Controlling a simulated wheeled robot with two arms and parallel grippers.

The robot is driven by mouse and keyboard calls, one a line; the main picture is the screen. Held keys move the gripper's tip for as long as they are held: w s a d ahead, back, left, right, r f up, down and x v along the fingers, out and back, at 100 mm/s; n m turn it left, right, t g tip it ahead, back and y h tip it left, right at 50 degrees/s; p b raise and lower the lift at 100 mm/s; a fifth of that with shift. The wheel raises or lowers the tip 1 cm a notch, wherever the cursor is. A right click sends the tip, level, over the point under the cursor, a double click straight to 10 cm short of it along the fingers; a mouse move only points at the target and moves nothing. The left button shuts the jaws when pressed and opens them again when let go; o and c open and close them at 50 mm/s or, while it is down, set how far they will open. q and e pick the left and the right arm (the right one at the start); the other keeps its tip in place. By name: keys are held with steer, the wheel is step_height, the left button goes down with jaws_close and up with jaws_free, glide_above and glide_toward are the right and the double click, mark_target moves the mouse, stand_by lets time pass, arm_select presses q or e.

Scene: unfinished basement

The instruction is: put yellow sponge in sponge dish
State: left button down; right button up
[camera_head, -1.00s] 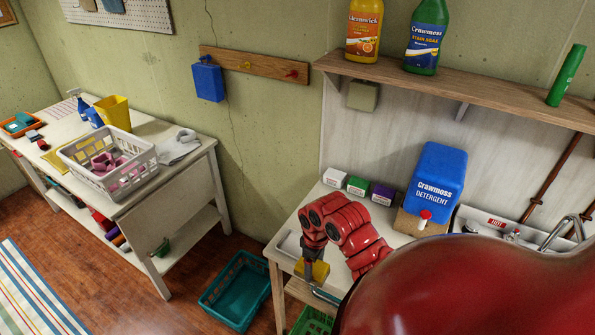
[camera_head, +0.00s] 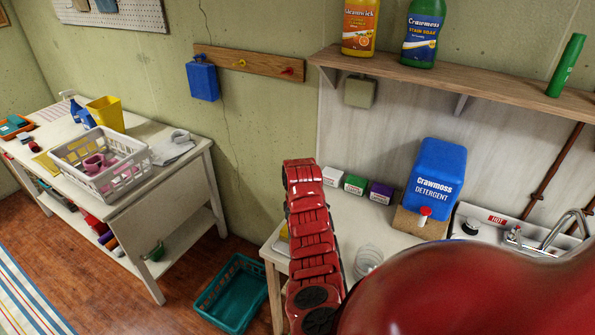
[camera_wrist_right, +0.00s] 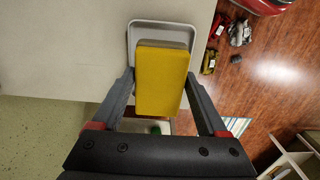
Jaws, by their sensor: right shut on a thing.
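The yellow sponge (camera_wrist_right: 161,78) is a flat block between the two fingers of my right gripper (camera_wrist_right: 160,77), in the right wrist view. The gripper is shut on it. A pale dish with a grey rim (camera_wrist_right: 163,25), apparently the sponge dish, lies beyond the sponge on the worktop. The sponge overlaps it in this view and hides most of its inside; I cannot tell whether they touch. In the head view my red right arm hides the gripper, and only a sliver of yellow shows beside it. My left gripper is not in view.
The worktop (camera_head: 345,210) holds small boxes (camera_head: 355,184), a blue detergent container (camera_head: 435,180) and a clear jar (camera_head: 368,258). A sink (camera_head: 490,228) is at the right. A teal basket (camera_head: 232,293) stands on the floor. A shelf (camera_head: 450,78) hangs above.

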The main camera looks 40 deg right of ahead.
steer(key=shift+f+p, duration=0.15)
steer(key=shift+p, duration=0.2)
step_height(320, 180, down, 2)
steer(key=shift+f+p, duration=0.1)
steer(key=shift+p, duration=0.6)
steer(key=shift+f, duration=0.6)
steer(key=o, duration=1.1)
steer(key=shift+w+r, duration=0.1)
